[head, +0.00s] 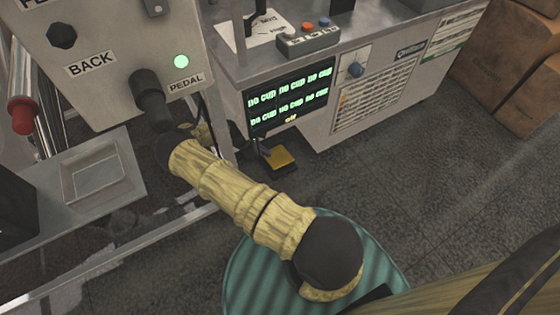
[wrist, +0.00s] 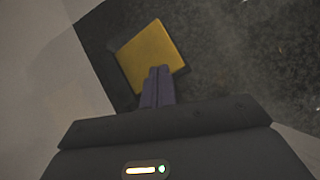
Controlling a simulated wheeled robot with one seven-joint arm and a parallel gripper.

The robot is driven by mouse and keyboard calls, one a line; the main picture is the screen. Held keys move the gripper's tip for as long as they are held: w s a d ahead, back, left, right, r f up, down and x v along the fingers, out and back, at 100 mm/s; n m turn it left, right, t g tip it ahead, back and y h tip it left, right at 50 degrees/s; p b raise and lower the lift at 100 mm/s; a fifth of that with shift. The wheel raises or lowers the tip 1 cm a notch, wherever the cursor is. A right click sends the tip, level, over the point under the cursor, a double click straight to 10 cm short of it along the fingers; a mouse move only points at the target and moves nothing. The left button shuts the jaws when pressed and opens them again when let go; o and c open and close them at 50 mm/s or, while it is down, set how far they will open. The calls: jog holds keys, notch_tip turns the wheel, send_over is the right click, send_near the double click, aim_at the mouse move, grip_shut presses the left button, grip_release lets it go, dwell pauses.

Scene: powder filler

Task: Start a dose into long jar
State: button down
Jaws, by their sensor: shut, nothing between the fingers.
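A yellow foot pedal (head: 281,158) on a dark base sits on the floor beside the machine's base. It also shows in the wrist view (wrist: 154,52), just beyond my fingertips. My gripper (wrist: 159,72) is shut and empty. Its fingers overlap the near edge of the pedal in the wrist view; I cannot tell whether they touch it. In the head view my arm reaches down toward the pedal and the gripper is mostly hidden. The machine's screen (head: 290,98) repeats "no cup" in green, with a smaller orange word below. No long jar is visible.
A grey control box (head: 115,55) marked BACK and PEDAL, with a lit green light, hangs at upper left. A button box (head: 308,38) stands on the machine top. A metal tray (head: 95,178) is at left. Cardboard boxes (head: 510,60) are at right. Floor between is open.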

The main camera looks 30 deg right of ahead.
aim_at(280, 161)
jog(key=b+x, duration=0.3)
jog(key=x, duration=0.3)
jog(key=shift+b, duration=0.4)
jog(key=shift+d+f, duration=0.3)
jog(key=shift+f, duration=0.05)
jog(key=shift+f+b, duration=0.15)
jog(key=shift+b, duration=0.2)
